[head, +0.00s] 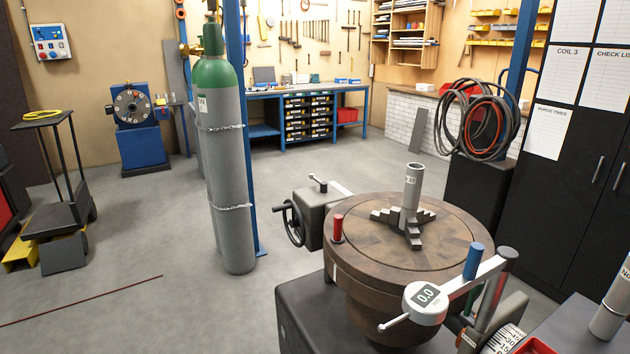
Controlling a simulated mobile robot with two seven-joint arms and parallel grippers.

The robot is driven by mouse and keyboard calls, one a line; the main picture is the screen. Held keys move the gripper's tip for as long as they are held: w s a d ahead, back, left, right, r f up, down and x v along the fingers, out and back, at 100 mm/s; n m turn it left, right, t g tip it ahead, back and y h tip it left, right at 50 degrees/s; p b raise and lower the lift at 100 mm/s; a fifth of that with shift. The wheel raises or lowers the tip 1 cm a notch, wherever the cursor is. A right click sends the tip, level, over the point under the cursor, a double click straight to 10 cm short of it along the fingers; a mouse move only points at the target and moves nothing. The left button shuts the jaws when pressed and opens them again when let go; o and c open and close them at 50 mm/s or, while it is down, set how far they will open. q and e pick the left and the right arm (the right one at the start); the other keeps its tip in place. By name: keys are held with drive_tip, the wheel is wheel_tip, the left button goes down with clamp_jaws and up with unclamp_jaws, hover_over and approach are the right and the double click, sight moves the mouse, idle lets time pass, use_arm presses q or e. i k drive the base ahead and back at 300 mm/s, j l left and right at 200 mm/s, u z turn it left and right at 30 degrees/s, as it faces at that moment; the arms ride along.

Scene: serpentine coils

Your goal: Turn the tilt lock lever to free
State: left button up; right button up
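A round brown rotary table (350,262) stands at front right, with a stepped three-jaw chuck (414,238) around an upright grey tube (411,190). Several handles could be the lever; I cannot read which one is the tilt lock. A red upright handle (337,228) is on the table's left rim. A blue upright handle (473,261) is at the front right, beside a grey bar with a black end (508,254). A partly hidden green handle (475,299) is below them. A graduated dial (506,339) sits at the bottom. Neither of my grippers is in view.
A digital gauge (426,302) reading 0.0 juts out at the table's front. A black handwheel (290,224) is at its left. A green-topped gas cylinder (226,160) stands left of it. A black cabinet (575,200) is at right. Floor at left front is mostly clear.

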sight(323, 185)
drive_tip(key=k+z, duration=0.15)
drive_tip(key=k, duration=0.2)
drive_tip(key=i+j+z, duration=0.1)
drive_tip(key=z, duration=0.3)
drive_tip(key=j+z, duration=0.1)
drive_tip(key=z, duration=0.25)
drive_tip(key=i+j+z, duration=0.1)
drive_tip(key=z, duration=0.3)
drive_tip(key=i+j+z, duration=0.1)
drive_tip(key=j+z, duration=0.15)
drive_tip(key=j, duration=0.2)
drive_tip(key=j+z, duration=0.3)
drive_tip(key=j, duration=0.15)
drive_tip(key=j+z, duration=0.3)
drive_tip(key=j, duration=1.2)
drive_tip(key=k+j, duration=0.1)
drive_tip(key=j, duration=0.55)
drive_tip(key=j+z, duration=0.1)
drive_tip(key=j, duration=0.5)
drive_tip(key=k, duration=0.05)
